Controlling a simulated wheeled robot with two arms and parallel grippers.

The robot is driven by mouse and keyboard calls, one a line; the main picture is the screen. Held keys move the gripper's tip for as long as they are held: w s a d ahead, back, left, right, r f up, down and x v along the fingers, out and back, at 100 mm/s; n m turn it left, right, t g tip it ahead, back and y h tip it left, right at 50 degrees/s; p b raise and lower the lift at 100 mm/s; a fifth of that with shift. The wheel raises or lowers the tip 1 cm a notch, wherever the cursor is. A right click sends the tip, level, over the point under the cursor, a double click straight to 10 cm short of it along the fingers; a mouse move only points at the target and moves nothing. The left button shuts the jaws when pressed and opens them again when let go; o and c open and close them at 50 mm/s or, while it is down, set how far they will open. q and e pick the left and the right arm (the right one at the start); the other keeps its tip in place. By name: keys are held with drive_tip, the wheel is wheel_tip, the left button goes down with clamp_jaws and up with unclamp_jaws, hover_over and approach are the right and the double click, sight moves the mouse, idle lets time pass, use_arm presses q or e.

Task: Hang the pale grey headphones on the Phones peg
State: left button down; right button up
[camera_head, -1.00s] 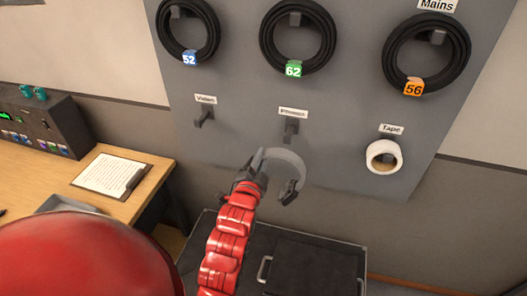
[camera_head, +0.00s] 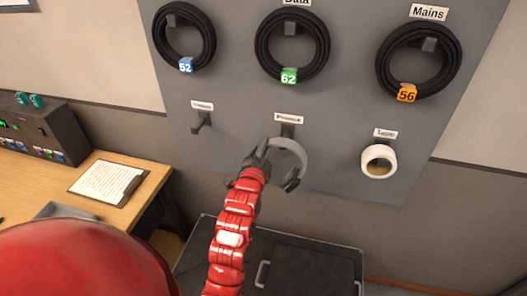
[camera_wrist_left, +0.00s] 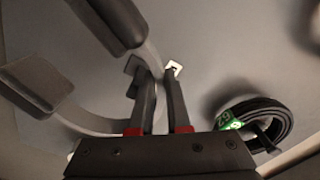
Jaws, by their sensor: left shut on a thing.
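The pale grey headphones (camera_head: 293,152) are held up against the grey board, with the band arched at the top and a dark ear cup (camera_head: 291,185) hanging low. My left gripper (camera_head: 259,157) is shut on them at the left side of the band. In the left wrist view the fingers (camera_wrist_left: 162,103) close on the band, and both ear cups (camera_wrist_left: 38,82) show. The Phones peg (camera_head: 288,131), under its white label (camera_head: 289,118), is just above and behind the band. I cannot tell whether the band touches the peg. My right gripper is not in view.
An empty peg (camera_head: 201,123) is on the left and a tape roll (camera_head: 379,161) hangs on the right. Cable coils (camera_head: 323,48) hang above. A dark case (camera_head: 318,262) stands below. A wooden desk (camera_head: 155,180) with a clipboard is at the left.

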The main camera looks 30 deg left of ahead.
use_arm(q)
drive_tip(key=x, duration=0.4)
drive_tip(key=f+x, duration=0.1)
drive_tip(key=x, duration=0.1)
drive_tip(key=shift+w, duration=0.1)
drive_tip(key=shift+f+b, duration=0.3)
drive_tip(key=shift+f, duration=0.25)
idle(0.3)
drive_tip(key=c, duration=0.8)
unclamp_jaws()
drive_tip(key=v, duration=1.7)
drive_tip(key=shift+s, duration=0.25)
